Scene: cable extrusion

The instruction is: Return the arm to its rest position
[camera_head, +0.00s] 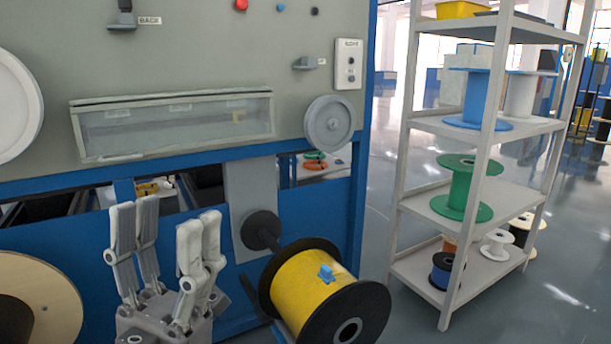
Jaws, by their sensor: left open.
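My left gripper (165,240) is at the lower left of the head view, pointing up in the picture. Its grey fingers are spread apart with nothing between them. It is in front of the blue lower panel of the machine (195,50). A spool with yellow cable (308,290) and black flanges is to the right of the gripper, apart from it. A small blue clip (326,273) sits on the yellow cable. My right gripper is not in view.
A grey shelf rack (483,121) at the right holds a blue spool (476,95), a green spool (462,187) and several others. A wooden disc (50,290) is at the lower left. Open floor (540,270) shows at the far right.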

